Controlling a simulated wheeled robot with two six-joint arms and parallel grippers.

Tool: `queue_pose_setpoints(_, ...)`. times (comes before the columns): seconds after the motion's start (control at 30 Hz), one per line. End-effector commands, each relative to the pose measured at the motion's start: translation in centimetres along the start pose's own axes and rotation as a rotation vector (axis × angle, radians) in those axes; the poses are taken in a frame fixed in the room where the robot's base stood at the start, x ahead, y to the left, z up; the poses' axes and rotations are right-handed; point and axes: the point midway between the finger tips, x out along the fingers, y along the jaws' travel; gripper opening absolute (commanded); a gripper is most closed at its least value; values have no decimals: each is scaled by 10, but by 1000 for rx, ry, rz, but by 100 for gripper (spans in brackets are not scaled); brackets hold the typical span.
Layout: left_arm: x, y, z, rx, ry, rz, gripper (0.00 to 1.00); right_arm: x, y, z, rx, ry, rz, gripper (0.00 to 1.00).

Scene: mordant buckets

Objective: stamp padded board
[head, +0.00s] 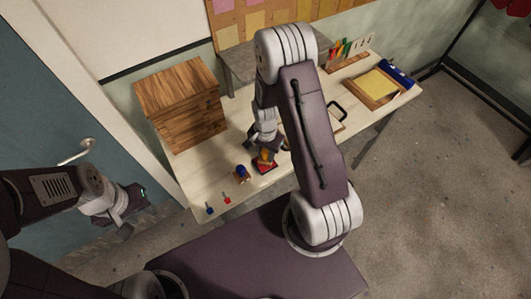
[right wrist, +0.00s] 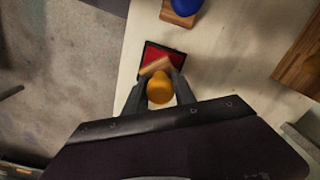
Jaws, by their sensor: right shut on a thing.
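My right gripper (right wrist: 160,90) is shut on a stamp with a yellow knob handle (right wrist: 160,87) and a wooden base (right wrist: 154,66). In the right wrist view the base is over a red ink pad (right wrist: 166,52) in a dark case. I cannot tell whether it touches the pad. The pad also shows in the head view (head: 265,168), partly under the stamp. A yellow board (head: 374,86) in a wooden frame lies at the table's right end. My left gripper (head: 128,205) is off the table at left; its jaws are unclear.
A blue-knobbed stamp (head: 242,173) stands beside the pad. Small blue (head: 209,209) and red (head: 227,199) items lie near the table's left front corner. A wooden box (head: 182,105) is at back left. A rack (head: 347,60) and a blue item (head: 397,73) are at back right. My right arm hides mid-table.

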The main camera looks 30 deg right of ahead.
Motion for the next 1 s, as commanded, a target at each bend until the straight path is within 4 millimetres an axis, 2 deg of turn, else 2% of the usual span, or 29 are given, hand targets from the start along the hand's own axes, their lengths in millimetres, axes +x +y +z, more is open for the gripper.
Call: queue_pose_setpoints(1.0,6,0,1,0,0,0,36,7,0,0,0,0,0,6)
